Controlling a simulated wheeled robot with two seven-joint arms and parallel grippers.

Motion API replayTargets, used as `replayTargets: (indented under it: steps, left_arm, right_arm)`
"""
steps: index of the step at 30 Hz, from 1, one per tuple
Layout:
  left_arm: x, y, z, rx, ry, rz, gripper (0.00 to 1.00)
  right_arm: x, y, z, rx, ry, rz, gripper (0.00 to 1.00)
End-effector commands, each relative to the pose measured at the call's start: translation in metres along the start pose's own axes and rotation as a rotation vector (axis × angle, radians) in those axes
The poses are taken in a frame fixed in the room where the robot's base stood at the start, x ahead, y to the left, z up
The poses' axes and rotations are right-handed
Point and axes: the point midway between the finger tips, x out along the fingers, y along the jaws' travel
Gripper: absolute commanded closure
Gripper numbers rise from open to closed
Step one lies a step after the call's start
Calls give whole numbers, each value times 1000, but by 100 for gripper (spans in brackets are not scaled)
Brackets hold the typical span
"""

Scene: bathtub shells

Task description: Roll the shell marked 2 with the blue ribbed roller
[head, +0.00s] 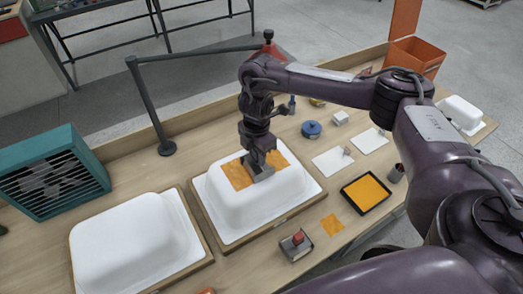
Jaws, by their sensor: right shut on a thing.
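Two white bathtub shells rest upside down on wooden boards, a left shell (130,240) and a middle shell (235,205). No number mark is readable on either. An orange sheet patch (236,176) lies on top of the middle shell. My right gripper (258,158) points down over this patch, shut on a grey tool (263,174) that appears to touch it. The gripper hides part of the tool. I see no blue ribs on it, so I cannot tell whether it is the blue ribbed roller. My left gripper is not in view.
A teal fan box (52,172) stands at left, with a dark post (150,105) behind the shells. A red-topped tool (297,243), an orange square (332,225), a black tray (366,193), white sheets and a blue round container (312,129) lie right of the middle shell.

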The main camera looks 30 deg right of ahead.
Motion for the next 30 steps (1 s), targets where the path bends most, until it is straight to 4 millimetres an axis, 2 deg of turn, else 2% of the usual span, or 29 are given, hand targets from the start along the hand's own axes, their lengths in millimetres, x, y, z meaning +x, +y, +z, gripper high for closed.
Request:
replayTargets:
  steps: [9, 16, 24, 30]
  left_arm:
    - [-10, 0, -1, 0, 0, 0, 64]
    - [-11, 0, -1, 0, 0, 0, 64]
    - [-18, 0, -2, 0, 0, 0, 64]
    - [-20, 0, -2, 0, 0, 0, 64]
  right_arm:
    - [2, 2, -28, -4, 3, -7, 91]
    - [2, 3, -35, -2, 2, -6, 91]
    - [1, 6, -58, -4, 3, -6, 91]
    - [2, 8, -66, -2, 2, -6, 91]
